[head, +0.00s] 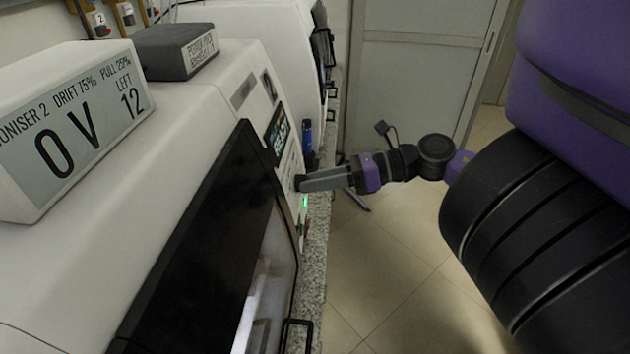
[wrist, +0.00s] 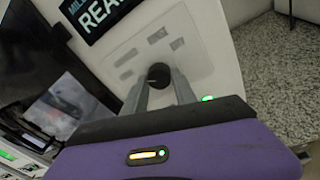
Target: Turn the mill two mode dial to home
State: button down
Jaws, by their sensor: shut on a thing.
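The mode dial (wrist: 159,76) is a small round black knob on the white front panel of the mill, shown in the wrist view. My gripper (wrist: 160,82) reaches the panel with one grey finger on each side of the knob and is shut on it. In the head view my gripper (head: 300,184) meets the same panel from the right, and its fingers hide most of the dial. The mill's display (wrist: 98,12) shows part of a "READY" reading above the dial. Which mode the dial points to cannot be told, as its labels are blank or too small.
A green light (wrist: 208,98) glows right of the dial. The mill's dark door (head: 200,235) and its black handle (head: 296,322) lie nearer. A blue object (head: 307,136) stands behind my gripper. An ioniser box (head: 140,75) sits on top at left. The floor (head: 390,270) is clear.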

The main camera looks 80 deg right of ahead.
jog(key=c, duration=1)
grip_release()
jog(key=b+v, duration=0.2)
jog(key=v, duration=0.6)
jog(key=shift+f, duration=0.1)
